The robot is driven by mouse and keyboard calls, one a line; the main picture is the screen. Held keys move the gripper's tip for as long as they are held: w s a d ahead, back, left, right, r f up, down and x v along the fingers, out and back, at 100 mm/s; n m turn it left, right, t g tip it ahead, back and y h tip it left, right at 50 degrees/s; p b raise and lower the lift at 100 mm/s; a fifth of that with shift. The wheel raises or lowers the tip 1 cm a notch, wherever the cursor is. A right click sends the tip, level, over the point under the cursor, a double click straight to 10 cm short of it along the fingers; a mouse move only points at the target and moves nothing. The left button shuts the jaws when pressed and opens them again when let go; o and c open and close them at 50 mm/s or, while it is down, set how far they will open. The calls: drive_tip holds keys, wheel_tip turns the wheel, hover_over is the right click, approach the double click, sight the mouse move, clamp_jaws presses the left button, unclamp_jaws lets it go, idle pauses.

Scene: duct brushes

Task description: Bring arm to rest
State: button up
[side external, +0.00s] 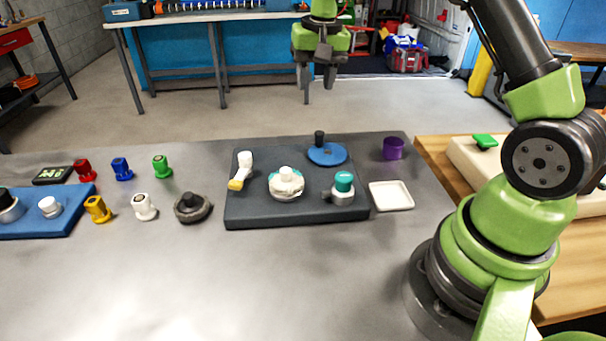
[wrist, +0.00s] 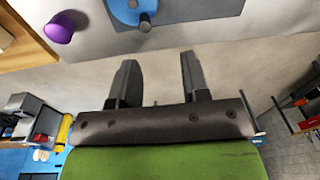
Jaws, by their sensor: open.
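My gripper (side external: 319,75) is at the top middle of the side view, high above the far edge of the table (side external: 300,290). Its two fingers point down, stand apart and have nothing between them. In the wrist view my gripper (wrist: 158,70) also shows its fingers spread and empty, with the floor behind them. No object touches it.
A dark board (side external: 240,218) holds several fittings, a blue disc (side external: 320,155) and a teal-capped part (side external: 343,182). A purple cup (side external: 393,149) and a white tray (side external: 390,196) sit to its right. Coloured knobs and a blue board (side external: 60,225) lie left. The front table is clear.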

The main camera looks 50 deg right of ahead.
drive_tip(key=s+a+r+n+t, duration=0.2)
drive_tip(key=s+a+r+t, duration=0.1)
drive_tip(key=s+a+r, duration=0.75)
drive_tip(key=s+a+r+n+t+y, duration=0.1)
drive_tip(key=s+a+n+t+y, duration=0.1)
drive_tip(key=s, duration=1)
drive_tip(key=shift+s+a+t, duration=0.25)
drive_tip(key=shift+a+t, duration=0.25)
drive_tip(key=shift+a, duration=0.25)
drive_tip(key=shift+c, duration=0.4)
